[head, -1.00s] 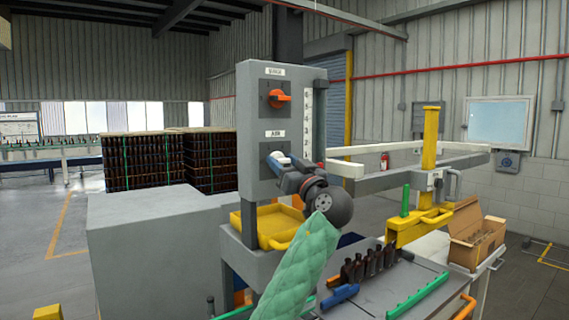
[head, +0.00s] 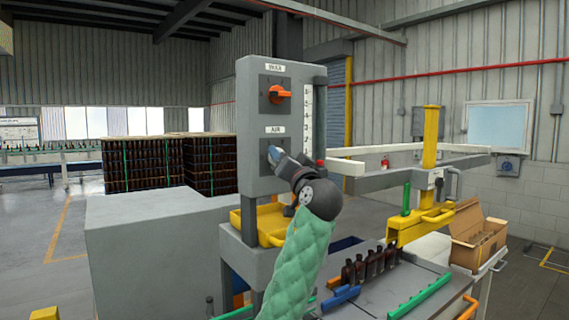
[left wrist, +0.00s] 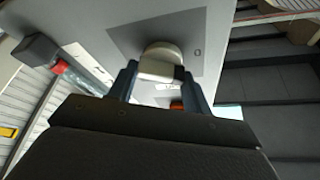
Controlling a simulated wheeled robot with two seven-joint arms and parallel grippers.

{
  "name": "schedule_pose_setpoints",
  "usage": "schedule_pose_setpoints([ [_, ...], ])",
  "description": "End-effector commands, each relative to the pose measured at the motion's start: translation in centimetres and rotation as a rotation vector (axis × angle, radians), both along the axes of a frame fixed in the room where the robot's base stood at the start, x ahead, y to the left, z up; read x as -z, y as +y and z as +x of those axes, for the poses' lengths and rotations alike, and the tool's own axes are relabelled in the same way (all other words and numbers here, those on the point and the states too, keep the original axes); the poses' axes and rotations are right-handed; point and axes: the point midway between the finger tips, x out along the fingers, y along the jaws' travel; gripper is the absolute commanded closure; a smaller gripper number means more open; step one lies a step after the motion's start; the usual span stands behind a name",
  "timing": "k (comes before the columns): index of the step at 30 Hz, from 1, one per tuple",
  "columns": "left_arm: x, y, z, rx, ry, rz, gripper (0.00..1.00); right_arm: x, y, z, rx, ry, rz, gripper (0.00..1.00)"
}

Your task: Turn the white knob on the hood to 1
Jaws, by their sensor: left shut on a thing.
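The white knob (left wrist: 160,62) sits on a dark square plate (left wrist: 120,35) on the grey panel. A "0" shows on the plate beside the knob in the left wrist view; I see no 1. My left gripper (left wrist: 163,75) has its two blue fingers on either side of the knob and is shut on it. In the head view, the gripper (head: 274,154) covers most of the knob on the lower plate, under the "AIR" label (head: 275,129). The knob's exact pointing is hard to tell. My right gripper is not in view.
An orange knob (head: 279,94) is above, under another label. A vertical scale (head: 307,115) and a red-topped part (head: 320,164) are close on the right. A yellow tray (head: 250,222) is below. Brown bottles (head: 370,266) stand at lower right.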

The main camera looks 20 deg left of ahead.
Motion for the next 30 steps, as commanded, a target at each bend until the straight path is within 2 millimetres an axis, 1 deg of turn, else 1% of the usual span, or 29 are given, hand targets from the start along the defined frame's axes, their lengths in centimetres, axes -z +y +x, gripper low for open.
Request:
schedule_pose_setpoints([
  [5, -0.2, 0.0, 0.0, 0.002, 0.129, 0.098, 0.74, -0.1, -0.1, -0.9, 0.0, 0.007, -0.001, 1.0],
  [15, -0.2, 0.0, 0.0, 0.0, 0.332, 0.258, 0.74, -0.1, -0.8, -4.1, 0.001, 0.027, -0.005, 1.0],
  [21, -0.2, 0.0, 0.0, 0.0, 0.403, 0.313, 0.74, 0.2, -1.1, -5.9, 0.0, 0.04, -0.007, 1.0],
  [30, 0.0, 0.0, 0.0, -0.001, 0.444, 0.346, 0.74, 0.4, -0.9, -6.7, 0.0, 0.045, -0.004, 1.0],
])
